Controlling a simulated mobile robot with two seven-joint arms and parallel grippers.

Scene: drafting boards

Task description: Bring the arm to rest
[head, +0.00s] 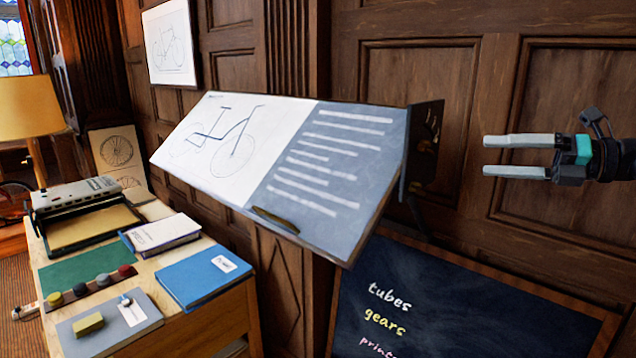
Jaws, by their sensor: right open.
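My right gripper (488,155) comes in from the right edge with its two pale fingers pointing left, parallel and apart. It is open, with nothing between the fingers. It hangs in front of the dark wood panelling, to the right of the tilted drafting board (385,170) and apart from it in the picture. The board carries a bicycle drawing (225,140) on white paper and a grey-blue area with white lines. My left gripper is not in view.
A wooden desk (215,325) at lower left holds a binding machine (75,195), a blue folder (203,272), a notebook (160,232) and a grey board with a yellow block (88,324). A chalkboard (450,300) stands below the drafting board. A lamp (28,105) is at far left.

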